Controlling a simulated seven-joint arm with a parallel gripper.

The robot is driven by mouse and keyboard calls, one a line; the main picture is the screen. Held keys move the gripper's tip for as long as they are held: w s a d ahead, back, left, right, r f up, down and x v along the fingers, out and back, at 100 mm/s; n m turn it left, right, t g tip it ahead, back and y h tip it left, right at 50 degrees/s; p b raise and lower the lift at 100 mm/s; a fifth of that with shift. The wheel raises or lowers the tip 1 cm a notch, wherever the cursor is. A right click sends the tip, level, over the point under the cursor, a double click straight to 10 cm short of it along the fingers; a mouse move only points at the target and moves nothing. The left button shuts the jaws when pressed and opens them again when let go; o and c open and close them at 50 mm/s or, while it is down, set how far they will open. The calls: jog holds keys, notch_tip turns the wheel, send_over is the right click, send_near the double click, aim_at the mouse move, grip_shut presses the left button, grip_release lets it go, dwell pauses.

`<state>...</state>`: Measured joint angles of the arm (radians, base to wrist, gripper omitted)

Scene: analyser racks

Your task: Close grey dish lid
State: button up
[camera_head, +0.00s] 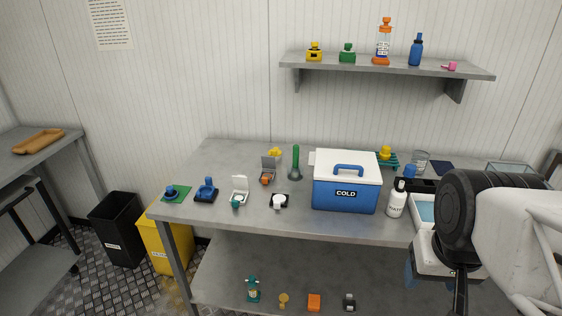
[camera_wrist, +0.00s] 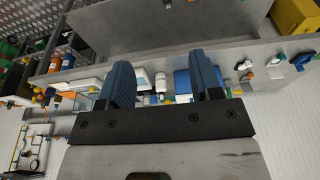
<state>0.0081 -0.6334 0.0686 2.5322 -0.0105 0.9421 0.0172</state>
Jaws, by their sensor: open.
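The grey dish (camera_head: 268,176) stands on the bench left of the blue cold box, and its grey lid (camera_head: 269,162) stands up, open. An orange object (camera_head: 265,181) sits at the front of the dish. My gripper (camera_wrist: 164,78) is open and empty in the wrist view, its two blue-grey fingers apart. In the head view my arm is at the right, in front of the bench and far from the dish. I cannot clearly pick out the grey dish in the wrist view.
An open white dish (camera_head: 240,184) stands left of the grey dish. A white round piece on a black base (camera_head: 279,201) is in front, and a green flask (camera_head: 295,165) is right. The cold box (camera_head: 346,195) and a white bottle (camera_head: 396,203) stand towards my arm.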

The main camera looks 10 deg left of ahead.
jog(key=shift+c, duration=0.7)
